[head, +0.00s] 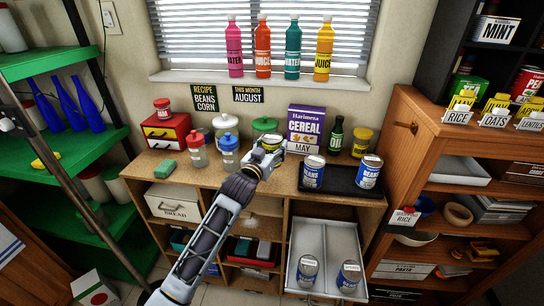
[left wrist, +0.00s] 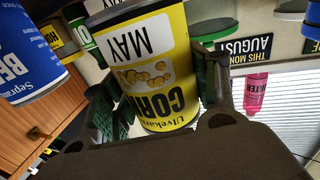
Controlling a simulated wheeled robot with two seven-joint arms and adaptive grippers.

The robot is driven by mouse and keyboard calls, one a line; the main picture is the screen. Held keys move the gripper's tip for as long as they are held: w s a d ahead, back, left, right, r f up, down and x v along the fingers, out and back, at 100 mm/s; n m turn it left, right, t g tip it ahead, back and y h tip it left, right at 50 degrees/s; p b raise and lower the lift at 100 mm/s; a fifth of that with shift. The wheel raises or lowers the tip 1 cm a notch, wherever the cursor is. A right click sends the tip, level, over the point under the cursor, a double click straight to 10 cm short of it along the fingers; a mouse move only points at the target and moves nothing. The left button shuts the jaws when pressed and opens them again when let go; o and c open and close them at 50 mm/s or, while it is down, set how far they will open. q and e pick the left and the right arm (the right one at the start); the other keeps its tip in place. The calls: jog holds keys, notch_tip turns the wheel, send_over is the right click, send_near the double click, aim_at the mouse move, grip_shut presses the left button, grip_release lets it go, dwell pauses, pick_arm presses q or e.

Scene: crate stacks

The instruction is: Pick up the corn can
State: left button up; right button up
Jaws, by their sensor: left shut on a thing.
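The corn can (head: 271,141) has a yellow label reading CORN and MAY. In the left wrist view the corn can (left wrist: 158,70) fills the middle, between the two green-padded fingers. My left gripper (head: 266,152) is shut on the can at the counter's middle, left of the cereal box. The left wrist view shows the fingers of the gripper (left wrist: 165,100) against both sides of the label. I cannot tell whether the can's base touches the counter, as the gripper hides it. My right gripper is not in view.
Two blue beans cans (head: 313,172) stand near the black tray (head: 341,180) on the right. The purple cereal box (head: 304,128), a green bottle (head: 336,135) and a yellow jar (head: 361,142) stand behind. Red and blue bottles (head: 229,152) are left. An open drawer (head: 325,235) below holds cans.

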aim_at(272, 138)
pick_arm(q)
notch_tip(272, 138, up, 3)
jog(key=shift+r, duration=0.3)
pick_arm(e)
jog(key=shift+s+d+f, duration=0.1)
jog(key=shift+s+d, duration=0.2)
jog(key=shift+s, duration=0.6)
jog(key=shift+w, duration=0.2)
